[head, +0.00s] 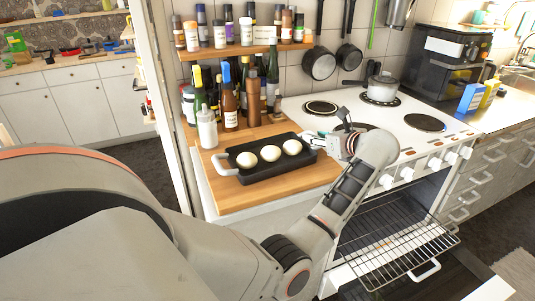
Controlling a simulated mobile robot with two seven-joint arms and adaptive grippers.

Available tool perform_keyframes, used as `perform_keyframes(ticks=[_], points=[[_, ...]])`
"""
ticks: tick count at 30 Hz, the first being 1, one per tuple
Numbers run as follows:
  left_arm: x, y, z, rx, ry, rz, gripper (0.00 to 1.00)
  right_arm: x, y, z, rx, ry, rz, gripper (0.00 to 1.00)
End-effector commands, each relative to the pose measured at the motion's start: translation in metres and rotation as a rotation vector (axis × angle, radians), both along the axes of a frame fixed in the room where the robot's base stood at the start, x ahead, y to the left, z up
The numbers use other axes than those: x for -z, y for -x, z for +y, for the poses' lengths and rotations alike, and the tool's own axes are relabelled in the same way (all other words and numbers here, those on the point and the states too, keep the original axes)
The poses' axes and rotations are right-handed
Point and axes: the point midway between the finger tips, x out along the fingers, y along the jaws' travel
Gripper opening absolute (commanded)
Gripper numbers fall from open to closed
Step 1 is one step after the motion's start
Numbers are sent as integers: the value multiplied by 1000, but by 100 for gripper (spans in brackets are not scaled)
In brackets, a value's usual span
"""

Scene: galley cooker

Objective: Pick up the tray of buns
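The tray of buns (248,177) is dark and rectangular. It lies flat on the wooden worktop left of the cooker, with three pale round buns (269,153) in a row. My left gripper (318,141) is at the tray's right end, reaching in from the right with the wrist bent back towards the tray. The right handle is hidden or merged with the gripper, and I cannot tell whether the fingers are closed on it. My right gripper is not in view.
Bottles (229,105) and a white squeeze bottle (207,128) stand close behind the tray. A spice shelf (245,48) hangs above. The white cooker holds a pot (382,88) on a back ring. The oven is open, its wire rack (395,250) pulled out below.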

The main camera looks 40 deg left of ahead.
Motion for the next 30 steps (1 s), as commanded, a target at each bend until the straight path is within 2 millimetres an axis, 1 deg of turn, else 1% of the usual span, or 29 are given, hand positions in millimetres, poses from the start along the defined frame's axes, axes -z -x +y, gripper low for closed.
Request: perform_keyframes(ticks=[7, 8, 9, 11, 20, 23, 26, 29, 30], points=[[0, 0, 0, 1, 0, 0, 32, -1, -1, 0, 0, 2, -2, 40], [0, 0, 0, 1, 0, 0, 27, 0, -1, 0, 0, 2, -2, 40], [0, 0, 0, 1, 0, 0, 16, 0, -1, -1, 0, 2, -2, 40], [0, 0, 0, 1, 0, 0, 1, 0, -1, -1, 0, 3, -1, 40], [-1, 0, 1, 1, -3, 0, 0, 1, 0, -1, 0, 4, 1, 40], [-4, 0, 0, 1, -3, -1, 0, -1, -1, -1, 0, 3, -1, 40], [-15, -1, 0, 1, -3, -5, 0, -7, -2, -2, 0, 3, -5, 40], [-34, 0, 0, 0, -2, -6, 0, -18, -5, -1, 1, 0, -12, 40], [-43, 0, 1, 0, -2, -6, 0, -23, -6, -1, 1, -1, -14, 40]])
